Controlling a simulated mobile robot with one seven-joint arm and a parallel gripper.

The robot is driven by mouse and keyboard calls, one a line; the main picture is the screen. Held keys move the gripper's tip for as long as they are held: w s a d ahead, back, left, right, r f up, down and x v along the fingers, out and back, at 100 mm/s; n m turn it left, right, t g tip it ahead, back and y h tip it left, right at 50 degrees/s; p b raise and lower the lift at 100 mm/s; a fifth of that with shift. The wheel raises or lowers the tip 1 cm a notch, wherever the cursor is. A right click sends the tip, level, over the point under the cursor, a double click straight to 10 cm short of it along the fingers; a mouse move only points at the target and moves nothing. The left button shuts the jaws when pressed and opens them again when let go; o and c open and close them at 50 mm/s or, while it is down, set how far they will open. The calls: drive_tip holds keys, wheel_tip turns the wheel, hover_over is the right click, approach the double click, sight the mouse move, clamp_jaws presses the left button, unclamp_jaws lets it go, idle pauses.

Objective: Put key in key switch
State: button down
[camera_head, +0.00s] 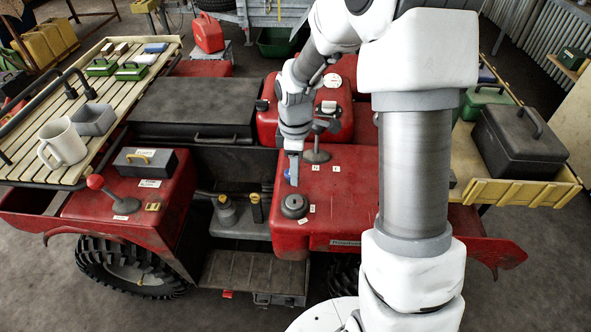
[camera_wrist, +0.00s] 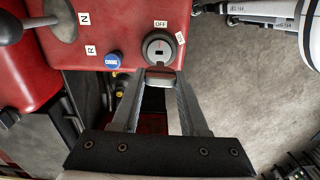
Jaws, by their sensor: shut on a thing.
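The key switch (camera_head: 294,206) is a round grey, dark-topped fitting on the red body panel. In the wrist view the key switch (camera_wrist: 160,46) has a lighter round face with a small red mark, and OFF and ON labels beside it. My gripper (camera_wrist: 159,88) is shut on the key (camera_wrist: 160,77), whose rounded grey head shows between the fingertips. The key overlaps the near edge of the switch in this view; I cannot tell whether they touch. In the head view my gripper (camera_head: 293,182) points down just above the switch, and the key cannot be made out.
A blue CHOKE knob (camera_wrist: 113,59) sits left of the switch in the wrist view. A gear lever (camera_head: 317,150) stands behind the switch. The red panel (camera_head: 345,205) right of the switch is clear. A slatted rack (camera_head: 150,75) with a mug (camera_head: 62,143) is at left.

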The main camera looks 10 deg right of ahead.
drive_tip(key=shift+w+a, duration=0.15)
drive_tip(key=shift+a, duration=0.1)
drive_tip(key=shift+f, duration=0.15)
drive_tip(key=shift+f+b, duration=2.35)
drive_tip(key=shift+f, duration=0.4)
drive_tip(key=shift+f, duration=0.15)
drive_tip(key=shift+f+b, duration=1.2)
drive_tip(key=shift+f, duration=0.45)
drive_tip(key=shift+c, duration=1.7)
unclamp_jaws()
drive_tip(key=shift+r, duration=0.1)
